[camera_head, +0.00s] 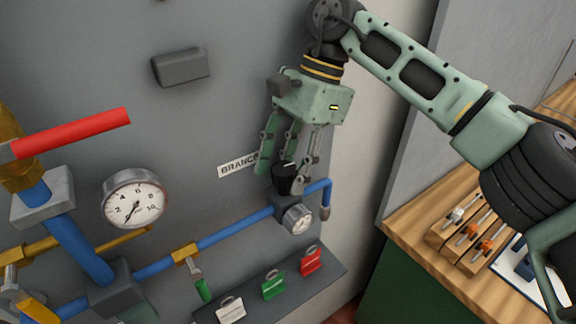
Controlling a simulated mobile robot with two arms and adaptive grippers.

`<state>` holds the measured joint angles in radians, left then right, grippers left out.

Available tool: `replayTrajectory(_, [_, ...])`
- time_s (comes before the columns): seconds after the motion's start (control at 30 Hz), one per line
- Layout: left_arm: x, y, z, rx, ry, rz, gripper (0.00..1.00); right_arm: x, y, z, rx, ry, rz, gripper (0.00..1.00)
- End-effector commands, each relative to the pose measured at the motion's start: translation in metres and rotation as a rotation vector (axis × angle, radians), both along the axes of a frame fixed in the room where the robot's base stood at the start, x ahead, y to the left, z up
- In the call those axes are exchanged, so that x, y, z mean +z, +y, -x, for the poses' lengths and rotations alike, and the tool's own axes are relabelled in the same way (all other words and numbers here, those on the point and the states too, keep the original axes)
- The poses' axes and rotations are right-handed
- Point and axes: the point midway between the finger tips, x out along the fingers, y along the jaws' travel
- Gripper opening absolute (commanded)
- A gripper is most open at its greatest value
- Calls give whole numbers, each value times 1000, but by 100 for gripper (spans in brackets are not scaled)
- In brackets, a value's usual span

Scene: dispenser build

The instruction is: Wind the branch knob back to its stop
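The black branch knob (283,181) sits on top of the branch regulator on the blue pipe, just right of the BRANCH label (238,164). My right gripper (284,172) comes down from above with its fingers around the knob. The right finger looks close against the knob, while the left finger seems to stand a little apart from it. I cannot tell whether the fingers grip it. Part of the knob is hidden by the fingers. The small branch gauge (298,218) faces out below the knob. My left gripper is not in view.
A large gauge (134,199), a red lever (72,133) and a green-handled valve (201,287) are at the left. A wooden bench (420,228) with a rack of small parts stands at the right.

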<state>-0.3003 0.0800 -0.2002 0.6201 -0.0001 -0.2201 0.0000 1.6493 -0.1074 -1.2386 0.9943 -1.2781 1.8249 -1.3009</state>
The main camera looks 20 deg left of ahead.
Motion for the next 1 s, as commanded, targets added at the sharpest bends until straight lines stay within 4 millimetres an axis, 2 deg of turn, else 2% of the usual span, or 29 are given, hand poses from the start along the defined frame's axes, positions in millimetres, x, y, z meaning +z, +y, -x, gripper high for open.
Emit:
replayTrajectory(0.23, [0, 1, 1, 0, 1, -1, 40, 7, -1, -3, -5, -3, -2, 44])
replayTrajectory(0.5, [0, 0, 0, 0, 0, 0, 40, 49, -10, -16, -5, -4, -2, 44])
replayTrajectory(0.63, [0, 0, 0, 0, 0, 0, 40, 62, -13, -21, -3, -3, -2, 44])
replayTrajectory(0.8, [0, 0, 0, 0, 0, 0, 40, 70, -16, -23, 0, -2, -1, 44])
replayTrajectory(1.0, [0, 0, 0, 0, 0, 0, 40, 70, -16, -23, 0, -1, -2, 44])
